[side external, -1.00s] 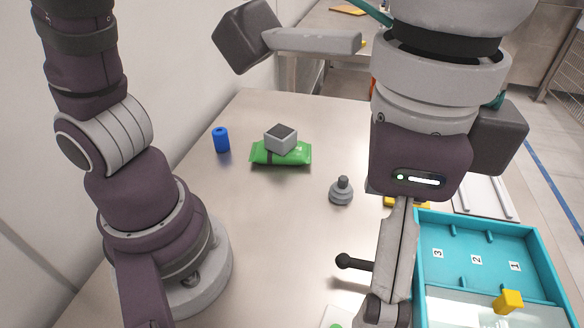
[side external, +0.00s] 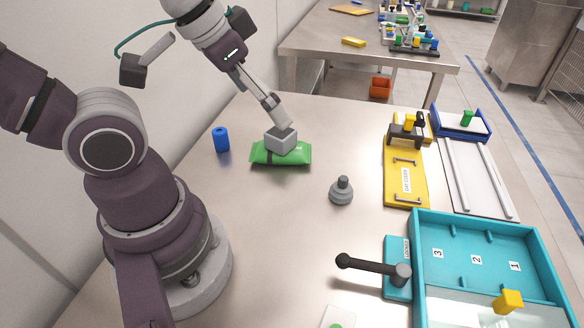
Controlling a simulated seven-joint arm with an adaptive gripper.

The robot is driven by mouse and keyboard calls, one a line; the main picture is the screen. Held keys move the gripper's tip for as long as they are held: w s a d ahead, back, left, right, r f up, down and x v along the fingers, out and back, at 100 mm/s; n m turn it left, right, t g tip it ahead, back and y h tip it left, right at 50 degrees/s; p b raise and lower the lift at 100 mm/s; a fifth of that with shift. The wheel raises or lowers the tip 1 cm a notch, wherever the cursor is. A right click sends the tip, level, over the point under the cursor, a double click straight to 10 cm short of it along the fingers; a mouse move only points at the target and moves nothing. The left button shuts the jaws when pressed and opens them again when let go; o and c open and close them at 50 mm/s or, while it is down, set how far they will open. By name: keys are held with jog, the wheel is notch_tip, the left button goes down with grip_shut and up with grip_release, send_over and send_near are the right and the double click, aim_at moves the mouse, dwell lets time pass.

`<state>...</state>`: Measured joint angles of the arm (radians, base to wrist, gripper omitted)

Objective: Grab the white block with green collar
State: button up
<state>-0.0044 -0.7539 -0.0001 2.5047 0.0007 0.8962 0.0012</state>
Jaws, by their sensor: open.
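A light grey-white block (side external: 281,144) sits on top of a green packet (side external: 298,157) at the back left of the table. The green spreads out under the block and looks like a flat pouch. My gripper (side external: 283,124) comes down from the upper left with its fingertips at the block's top. The fingers partly cover the block's top face. My gripper is open; I cannot tell whether its fingers touch the block.
A blue cylinder (side external: 221,139) stands left of the packet. A grey knobbed piece (side external: 341,192) stands to the right. Further right are a yellow plate (side external: 399,186), a black lever (side external: 370,265) and a teal tray (side external: 470,218). The table's middle is mostly clear.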

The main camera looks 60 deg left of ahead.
jog(key=m+g, duration=0.5)
jog(key=m, duration=0.6)
send_over(333, 317)
jog(key=d, duration=0.2)
jog(key=f, duration=0.9)
jog(key=shift+s+f, duration=0.4)
jog(key=shift+g, duration=0.3)
notch_tip(333, 317, down, 11)
jog(key=shift+s+a+r, duration=0.1)
jog(key=shift+s+r, duration=0.05)
jog(key=shift+r, duration=0.05)
jog(key=c, duration=1.2)
jog(key=shift+r, duration=0.1)
